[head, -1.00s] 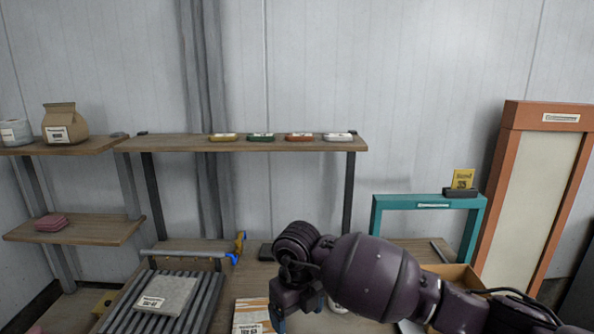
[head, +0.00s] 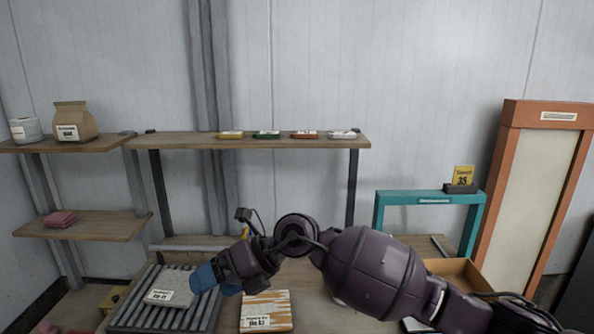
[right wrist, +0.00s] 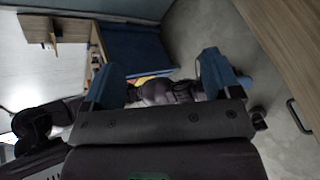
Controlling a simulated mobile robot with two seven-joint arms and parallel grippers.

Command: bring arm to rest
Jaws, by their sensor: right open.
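My right arm (head: 370,268) reaches in from the lower right of the head view, across the front of the workbench. Its gripper (head: 212,282) has blue fingertips and points left, in front of the slatted rack (head: 205,312). In the right wrist view its two blue fingers (right wrist: 165,85) stand wide apart with nothing between them. My left gripper does not show.
A labelled board with an orange pattern (head: 266,312) lies below the arm. A shelf (head: 260,142) with several small coloured trays stands behind. A teal frame (head: 430,196), an orange frame (head: 511,160) and an open box (head: 470,270) are at the right.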

